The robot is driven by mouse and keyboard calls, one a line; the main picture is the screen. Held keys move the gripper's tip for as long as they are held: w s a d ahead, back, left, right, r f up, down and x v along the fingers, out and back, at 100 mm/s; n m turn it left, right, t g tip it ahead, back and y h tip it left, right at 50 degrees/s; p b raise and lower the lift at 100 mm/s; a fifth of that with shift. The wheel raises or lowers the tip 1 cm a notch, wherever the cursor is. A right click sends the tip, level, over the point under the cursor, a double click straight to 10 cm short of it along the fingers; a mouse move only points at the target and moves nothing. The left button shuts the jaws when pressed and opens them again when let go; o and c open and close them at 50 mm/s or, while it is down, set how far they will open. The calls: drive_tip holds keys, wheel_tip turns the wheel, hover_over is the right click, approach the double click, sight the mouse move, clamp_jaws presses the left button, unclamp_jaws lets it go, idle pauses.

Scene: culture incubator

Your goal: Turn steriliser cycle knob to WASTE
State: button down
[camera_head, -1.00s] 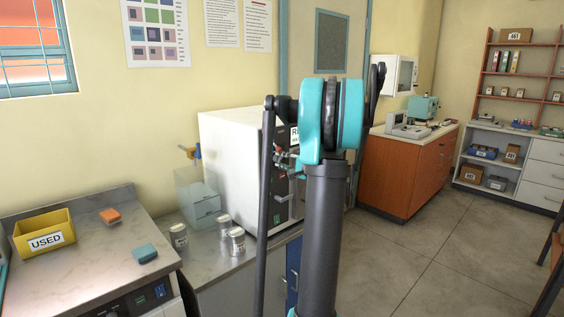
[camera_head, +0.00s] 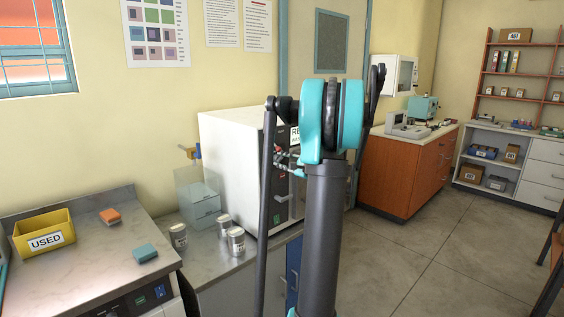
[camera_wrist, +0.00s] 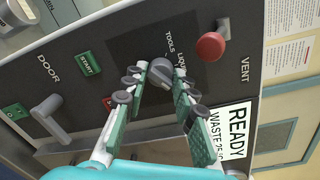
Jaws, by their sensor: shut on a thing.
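The white steriliser (camera_head: 232,165) stands on the counter with its dark front panel to the right, mostly behind my arm. In the wrist view the cycle knob (camera_wrist: 161,72), small and dark grey, sits on the panel (camera_wrist: 115,40) beside the labels TOOLS and LIQUID. My gripper (camera_wrist: 160,82) has its two fingers on either side of the knob and is shut on it. The fingers cover part of the knob and its surroundings, so its pointing direction and any WASTE mark on the dial are hidden. In the head view my gripper (camera_head: 287,160) is at the panel, partly hidden.
A red round knob (camera_wrist: 210,46) by VENT, a green START button (camera_wrist: 88,63) and a grey door handle (camera_wrist: 48,108) are near the fingers. A sign (camera_wrist: 228,132) reads READY and WASTE 25. Metal cans (camera_head: 236,241) stand before the steriliser.

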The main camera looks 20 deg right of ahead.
drive_tip(key=shift+d, duration=0.1)
drive_tip(key=c, duration=1.2)
unclamp_jaws()
drive_tip(key=v, duration=1.2)
